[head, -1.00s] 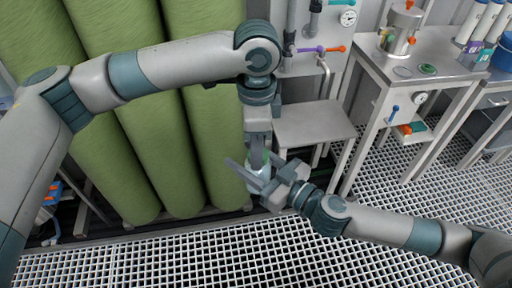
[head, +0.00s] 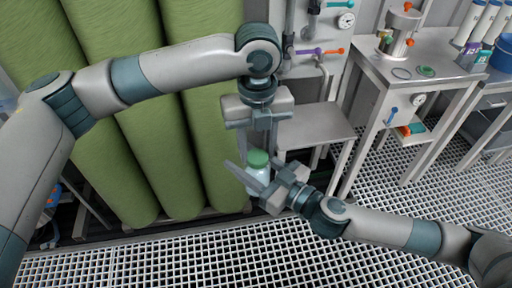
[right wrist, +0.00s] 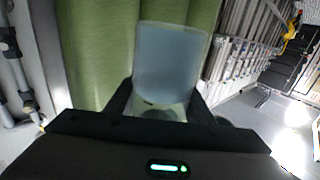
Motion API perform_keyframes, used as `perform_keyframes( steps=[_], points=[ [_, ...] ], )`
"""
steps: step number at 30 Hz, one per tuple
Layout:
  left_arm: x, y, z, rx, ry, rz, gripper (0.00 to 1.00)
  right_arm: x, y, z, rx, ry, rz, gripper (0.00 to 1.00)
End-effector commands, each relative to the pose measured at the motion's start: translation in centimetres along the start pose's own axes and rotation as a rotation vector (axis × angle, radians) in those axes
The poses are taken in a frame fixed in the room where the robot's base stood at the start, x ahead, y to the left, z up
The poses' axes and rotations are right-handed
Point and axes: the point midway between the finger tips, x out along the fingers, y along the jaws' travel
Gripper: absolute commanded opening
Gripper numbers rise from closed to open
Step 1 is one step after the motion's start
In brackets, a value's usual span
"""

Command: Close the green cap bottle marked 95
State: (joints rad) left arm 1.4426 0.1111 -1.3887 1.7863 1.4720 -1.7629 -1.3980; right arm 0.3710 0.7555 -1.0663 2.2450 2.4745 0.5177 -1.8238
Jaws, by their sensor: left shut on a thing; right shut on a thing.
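A clear, pale bottle (head: 258,181) with a green cap (head: 258,158) stands upright in the middle of the head view. My right gripper (head: 262,188) is shut on the bottle body from the right. In the right wrist view the bluish translucent bottle (right wrist: 170,65) sits between its two dark fingers. My left gripper (head: 261,145) points straight down from above, its fingers reaching to the cap and shut on it. The cap sits on top of the bottle; whether it is tight I cannot tell. No number is readable on the bottle.
A steel table (head: 400,95) at right holds a steel vessel (head: 400,32), a green round piece (head: 426,71) and a thin ring (head: 401,73). A lower steel bench (head: 315,127) is just behind the bottle. Tall green cylinders (head: 150,150) stand close at left. The grated floor (head: 160,260) is clear.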

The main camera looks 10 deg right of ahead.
Motion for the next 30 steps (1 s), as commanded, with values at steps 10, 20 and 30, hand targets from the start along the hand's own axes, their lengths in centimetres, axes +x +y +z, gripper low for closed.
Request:
perform_keyframes(
  steps=[10,20,30],
  points=[
    [-0.1,0.0,0.1,-0.004,-0.002,-0.001,0.56,0.0,-0.1,0.0,0.000,0.000,-0.001,0.00],
    [-1.4,-0.1,0.1,-0.005,-0.002,-0.002,0.56,0.0,0.0,-0.1,0.000,0.001,-0.001,0.00],
    [-4.4,0.0,0.1,-0.005,-0.001,-0.001,0.56,0.0,0.0,-0.1,0.000,0.001,-0.001,0.00]
  ],
)
